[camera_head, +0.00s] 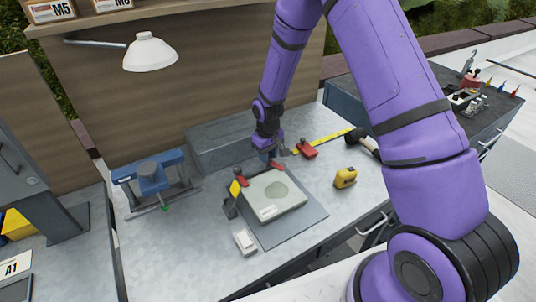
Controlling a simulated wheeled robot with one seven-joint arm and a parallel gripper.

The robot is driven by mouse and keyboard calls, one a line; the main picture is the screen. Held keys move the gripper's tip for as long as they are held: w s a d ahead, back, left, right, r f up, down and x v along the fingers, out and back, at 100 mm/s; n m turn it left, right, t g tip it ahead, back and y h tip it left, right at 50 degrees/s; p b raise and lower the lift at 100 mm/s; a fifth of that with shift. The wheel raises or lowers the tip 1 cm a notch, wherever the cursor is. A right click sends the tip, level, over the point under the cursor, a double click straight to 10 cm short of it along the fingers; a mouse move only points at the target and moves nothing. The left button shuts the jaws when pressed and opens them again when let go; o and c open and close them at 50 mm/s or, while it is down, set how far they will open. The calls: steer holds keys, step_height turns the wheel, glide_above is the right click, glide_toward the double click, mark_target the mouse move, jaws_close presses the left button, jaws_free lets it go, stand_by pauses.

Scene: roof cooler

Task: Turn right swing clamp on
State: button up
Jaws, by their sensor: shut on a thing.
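A pale block with a grey-green patch (262,207) lies flat on a grey mat (302,217) on the bench. The right swing clamp (277,166) shows as a small red piece at the block's far edge, beside my gripper. My gripper (270,156) points down there and is shut on this clamp; its fingertips and the grasped part are small and partly hidden. The left swing clamp (241,182), with a red piece, a dark upright and a yellow tag, stands at the block's left corner. I cannot tell whether either clamp presses on the block.
A red block with a dark knob (307,149) and a yellow strip (330,138) lie right of my gripper. A yellow tape measure (345,178), a small white box (245,242), a blue vise-like tool (152,180) and a grey box (215,145) surround the mat. A lamp (150,53) hangs at back left.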

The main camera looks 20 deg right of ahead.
steer(key=shift+m, duration=1.6)
steer(key=o, duration=0.9)
steer(key=shift+o, duration=0.2)
steer(key=shift+r, duration=0.1)
step_height(320, 180, up, 11)
